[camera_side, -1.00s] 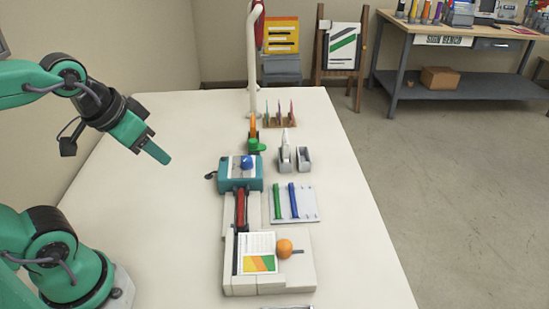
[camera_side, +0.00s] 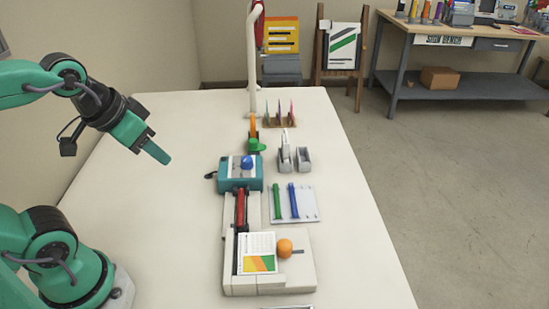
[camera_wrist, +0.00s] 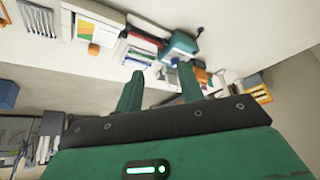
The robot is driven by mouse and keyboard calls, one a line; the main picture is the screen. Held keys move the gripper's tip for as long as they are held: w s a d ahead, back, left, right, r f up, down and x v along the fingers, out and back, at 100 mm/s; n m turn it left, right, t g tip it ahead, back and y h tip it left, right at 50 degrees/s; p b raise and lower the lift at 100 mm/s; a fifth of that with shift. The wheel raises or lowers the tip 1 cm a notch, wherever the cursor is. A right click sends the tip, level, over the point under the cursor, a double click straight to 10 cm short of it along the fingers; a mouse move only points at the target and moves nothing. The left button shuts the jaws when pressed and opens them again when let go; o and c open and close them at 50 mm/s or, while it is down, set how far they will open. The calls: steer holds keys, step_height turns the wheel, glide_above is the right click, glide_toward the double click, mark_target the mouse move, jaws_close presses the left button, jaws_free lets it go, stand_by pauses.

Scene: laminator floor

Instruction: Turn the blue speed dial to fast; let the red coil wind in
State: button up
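The blue speed dial (camera_side: 247,162) sits on top of the teal laminator (camera_side: 226,184); its setting is too small to read. The laminator also shows near the top of the wrist view (camera_wrist: 184,42). A red piece (camera_side: 241,208), which looks like the red coil, lies in a dark channel in front of the laminator, leading to the white bed. My gripper (camera_side: 163,157) is raised over the left of the table, well apart from the dial. In the wrist view its two fingers (camera_wrist: 159,86) stand apart with nothing between them.
A white bed (camera_side: 300,275) with a printed sheet (camera_side: 257,246) and an orange knob (camera_side: 285,248) stands in front. A tray (camera_side: 308,205) with green and blue rods, a tape dispenser (camera_side: 285,155) and a pole (camera_side: 252,60) stand nearby. The table's left side is clear.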

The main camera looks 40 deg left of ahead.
stand_by(0.4)
steer(key=o, duration=0.3)
steer(key=shift+o, duration=0.2)
steer(key=n+g, duration=0.6)
steer(key=n, duration=1.2)
glide_above(246, 158)
steer(key=shift+d+f, duration=0.1)
steer(key=shift+f, duration=4.9)
steer(key=shift+f, duration=3.9)
